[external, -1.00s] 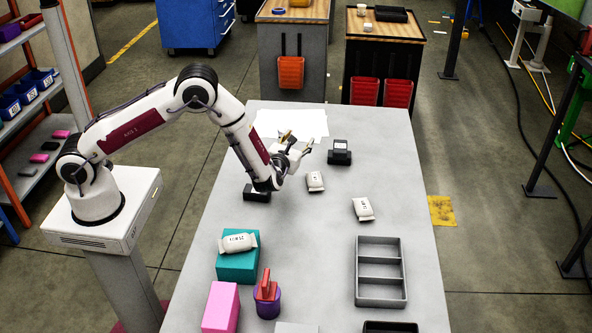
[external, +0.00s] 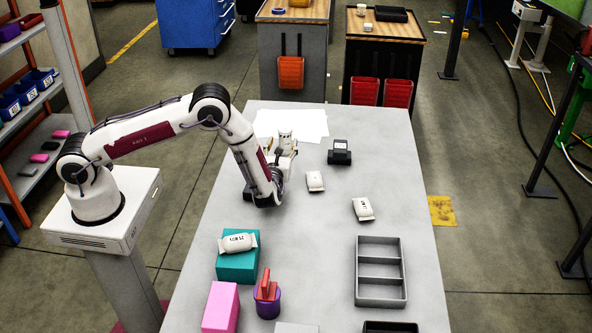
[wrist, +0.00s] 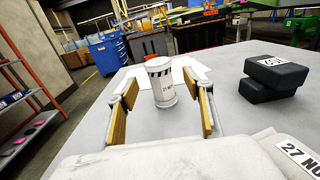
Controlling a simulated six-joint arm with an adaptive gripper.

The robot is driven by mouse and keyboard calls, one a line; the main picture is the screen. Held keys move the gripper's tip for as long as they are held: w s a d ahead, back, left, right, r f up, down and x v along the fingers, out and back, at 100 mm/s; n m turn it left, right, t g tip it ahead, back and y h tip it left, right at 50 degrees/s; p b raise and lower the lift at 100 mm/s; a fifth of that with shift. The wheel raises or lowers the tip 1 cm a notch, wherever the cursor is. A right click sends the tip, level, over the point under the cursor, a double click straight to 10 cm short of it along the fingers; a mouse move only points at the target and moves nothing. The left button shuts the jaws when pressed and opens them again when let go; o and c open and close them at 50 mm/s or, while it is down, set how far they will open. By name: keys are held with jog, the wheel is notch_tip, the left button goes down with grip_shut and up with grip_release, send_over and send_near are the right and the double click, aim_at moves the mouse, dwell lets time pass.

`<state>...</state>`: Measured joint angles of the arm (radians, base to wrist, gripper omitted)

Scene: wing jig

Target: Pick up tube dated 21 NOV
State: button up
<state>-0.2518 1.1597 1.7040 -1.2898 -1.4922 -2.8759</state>
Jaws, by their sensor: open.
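A white upright tube (wrist: 163,84) with a dark striped band and a small printed date stands on the table in the wrist view. The date is too small to read surely. My gripper (wrist: 164,106) is open, with one tan-padded finger on each side of the tube and visible gaps to it. The tube stands slightly beyond or between the fingertips; the exact depth is unclear. In the external view the white tube (external: 285,137) shows beside my gripper (external: 282,154), which the wrist partly hides.
A black block (external: 340,153) and white packets (external: 315,181) (external: 362,209) lie to the right. Another packet (external: 238,243) rests on a teal box (external: 237,266). A grey divided tray (external: 381,296) and purple cup (external: 267,302) are nearer.

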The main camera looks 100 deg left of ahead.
aim_at(284, 136)
jog(key=shift+a, duration=1.1)
jog(key=shift+a, duration=2.6)
jog(key=c, duration=1.3)
